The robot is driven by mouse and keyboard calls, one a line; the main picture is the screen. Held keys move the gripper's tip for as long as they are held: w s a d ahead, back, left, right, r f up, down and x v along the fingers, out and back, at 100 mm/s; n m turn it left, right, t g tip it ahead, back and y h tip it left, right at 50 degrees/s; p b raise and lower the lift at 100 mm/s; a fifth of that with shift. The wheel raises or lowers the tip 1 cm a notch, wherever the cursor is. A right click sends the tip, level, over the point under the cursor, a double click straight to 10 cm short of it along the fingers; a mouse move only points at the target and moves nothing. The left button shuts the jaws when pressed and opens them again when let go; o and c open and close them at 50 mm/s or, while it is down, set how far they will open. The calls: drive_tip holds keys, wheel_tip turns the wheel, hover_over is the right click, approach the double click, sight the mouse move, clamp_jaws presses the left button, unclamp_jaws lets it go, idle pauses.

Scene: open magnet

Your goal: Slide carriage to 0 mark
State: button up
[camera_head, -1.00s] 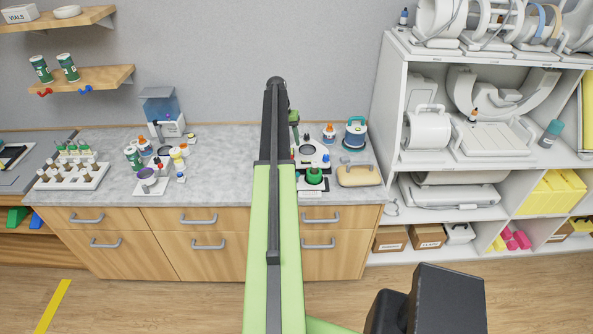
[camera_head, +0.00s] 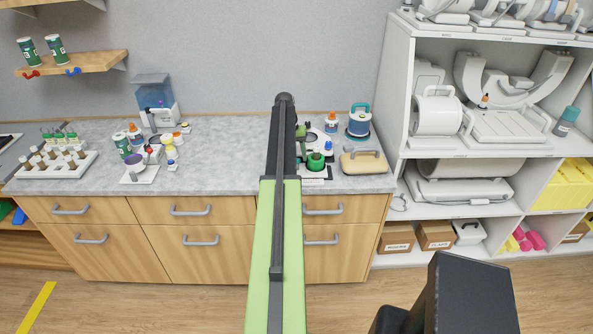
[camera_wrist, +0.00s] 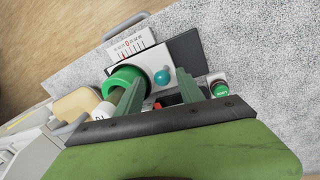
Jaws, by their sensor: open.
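The slide device stands near the counter's front edge. In the wrist view it has a white plate with a green ring (camera_wrist: 122,78) and a teal ball knob (camera_wrist: 162,77), on a dark base (camera_wrist: 188,48). I take the white plate (camera_wrist: 148,62) to be the carriage. A white scale (camera_wrist: 130,44) with red marks lies beside it; the pointer reading is too small to tell. In the head view the green ring (camera_head: 316,162) and blue knob (camera_head: 328,147) show right of my arm. My gripper (camera_wrist: 160,76) is open, its green fingers on either side of the knob in the picture; contact cannot be told.
A tan handled block (camera_head: 363,163) and a blue-topped jar (camera_head: 358,121) stand to the right. A small green button box (camera_wrist: 219,87) is near my right finger. Bottles and a vial rack (camera_head: 55,163) are at left. White shelves (camera_head: 480,145) stand at right.

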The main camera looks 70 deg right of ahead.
drive_tip(key=shift+s+f, duration=0.1)
drive_tip(key=shift+f, duration=0.6)
drive_tip(key=shift+r, duration=0.1)
clamp_jaws()
idle(0.8)
